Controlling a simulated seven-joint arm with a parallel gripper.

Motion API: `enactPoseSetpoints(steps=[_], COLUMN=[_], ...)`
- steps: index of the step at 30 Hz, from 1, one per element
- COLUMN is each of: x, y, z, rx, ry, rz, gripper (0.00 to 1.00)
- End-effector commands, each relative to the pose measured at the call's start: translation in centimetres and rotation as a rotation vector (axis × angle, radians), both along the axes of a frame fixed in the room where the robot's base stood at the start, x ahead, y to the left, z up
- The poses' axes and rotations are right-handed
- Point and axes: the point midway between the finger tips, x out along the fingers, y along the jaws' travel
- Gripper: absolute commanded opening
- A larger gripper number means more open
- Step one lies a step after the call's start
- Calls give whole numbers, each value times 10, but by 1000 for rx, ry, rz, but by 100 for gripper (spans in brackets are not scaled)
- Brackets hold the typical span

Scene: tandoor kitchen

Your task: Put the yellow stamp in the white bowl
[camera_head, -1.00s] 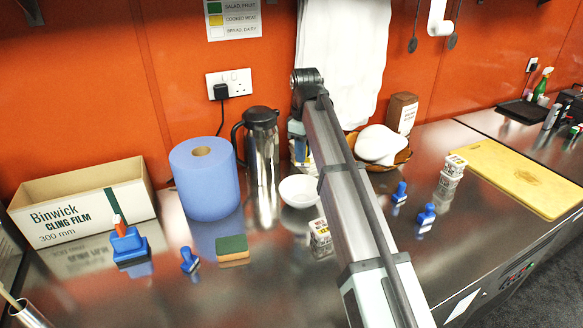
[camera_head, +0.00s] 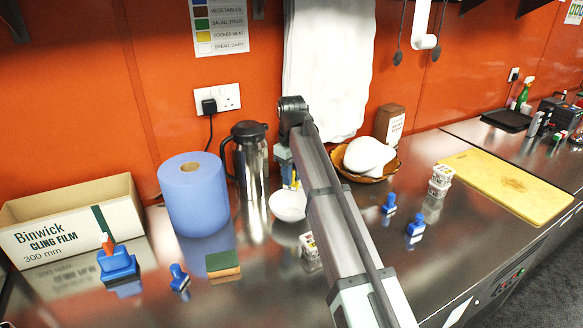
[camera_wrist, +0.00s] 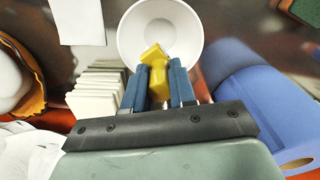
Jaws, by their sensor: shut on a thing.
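The yellow stamp (camera_wrist: 156,66) is held between the two blue fingers of my gripper (camera_wrist: 157,85), seen in the wrist view. Its head sticks out past the fingertips and overlaps the near rim of the white bowl in that picture. The white bowl (camera_wrist: 146,33) lies just beyond the fingertips, and its visible inside looks empty. In the head view the white bowl (camera_head: 288,207) stands on the steel counter, just below my gripper (camera_head: 289,170). My arm hides part of the bowl's right side there. The gap between stamp and bowl is hard to judge.
A steel jug (camera_head: 249,165) and a blue paper roll (camera_head: 193,195) stand left of the bowl. A brown dish (camera_head: 368,176) with white contents is to the right. Several blue stamps, a sponge (camera_head: 223,265) and small labelled stacks are on the counter. A yellow board (camera_head: 510,185) lies right.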

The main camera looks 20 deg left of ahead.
Motion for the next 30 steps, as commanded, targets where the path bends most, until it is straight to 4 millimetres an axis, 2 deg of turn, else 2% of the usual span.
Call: enactPoseSetpoints(steps=[18,30], x=[0,0], y=[0,0], z=[-57,-70], rx=[0,1], ry=[0,0], rz=[1,1], gripper=[0,0])
